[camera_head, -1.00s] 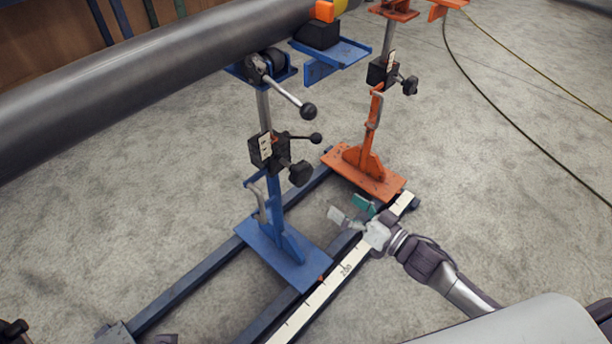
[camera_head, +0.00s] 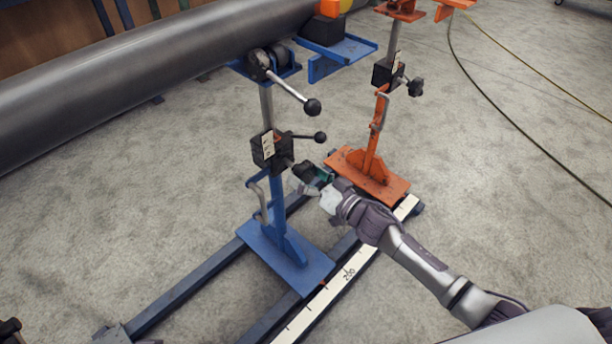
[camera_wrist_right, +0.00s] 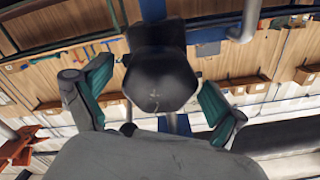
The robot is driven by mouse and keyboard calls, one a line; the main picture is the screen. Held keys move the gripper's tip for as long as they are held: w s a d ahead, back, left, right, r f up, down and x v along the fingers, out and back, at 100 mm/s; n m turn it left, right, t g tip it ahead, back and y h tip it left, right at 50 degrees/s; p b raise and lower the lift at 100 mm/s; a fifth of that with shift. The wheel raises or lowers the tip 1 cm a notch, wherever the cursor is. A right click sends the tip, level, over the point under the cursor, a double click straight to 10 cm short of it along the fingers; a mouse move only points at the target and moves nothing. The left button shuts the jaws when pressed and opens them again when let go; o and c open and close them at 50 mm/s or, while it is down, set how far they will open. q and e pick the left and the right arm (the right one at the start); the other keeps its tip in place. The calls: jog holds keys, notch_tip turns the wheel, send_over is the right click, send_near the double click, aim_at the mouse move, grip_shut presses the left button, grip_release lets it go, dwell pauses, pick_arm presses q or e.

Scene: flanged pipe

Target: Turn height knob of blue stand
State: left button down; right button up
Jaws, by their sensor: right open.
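The blue stand (camera_head: 275,205) stands upright on its blue foot plate, with a black clamp block (camera_head: 268,149) partway up its post. A black height knob (camera_head: 305,171) sits at the lower right of that block, partly hidden by my gripper in the head view. In the right wrist view the black knob (camera_wrist_right: 160,80) fills the middle. My right gripper (camera_head: 312,178) is at the knob, its two green-padded fingers open on either side of it. In the wrist view gaps show between the knob and both fingers. My left gripper does not clearly show.
A lever with a black ball (camera_head: 320,137) sticks out just above my right gripper. A second lever ball (camera_head: 312,106) is higher. The orange stand (camera_head: 371,160) is close behind to the right. The large grey pipe (camera_head: 120,80) runs above, and a white scale rail (camera_head: 330,290) lies below.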

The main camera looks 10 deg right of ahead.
jog(key=c, duration=1.1)
jog(key=shift+c, duration=0.2)
jog(key=shift+n, duration=0.4)
